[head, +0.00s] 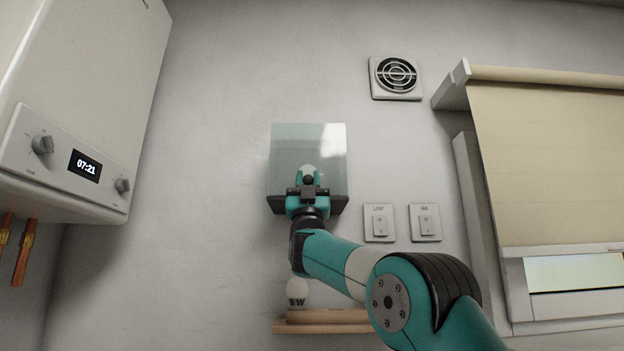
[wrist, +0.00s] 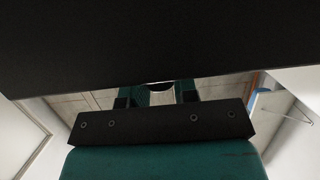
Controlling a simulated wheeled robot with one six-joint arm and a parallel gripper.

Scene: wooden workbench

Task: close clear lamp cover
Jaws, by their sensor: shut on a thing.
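The clear lamp cover (head: 290,150) is a greenish see-through box on the wall, over a dark base (head: 335,205). A pale rounded shape, seemingly a bulb (head: 307,172), shows low in its middle. My gripper (head: 307,191) is at the cover's lower front and is shut. It seems to hold the cover's lower edge, but the jaws hide the exact contact. In the wrist view, the fingers (wrist: 160,94) have a pale thing between them, partly hidden under a large dark surface (wrist: 150,40).
A 5 W bulb (head: 298,291) stands by a wooden shelf (head: 330,327) below. Two switches (head: 379,222) (head: 425,222) are on the right, with a vent (head: 396,77) above. A boiler (head: 75,110) is left, and a window blind (head: 550,160) right.

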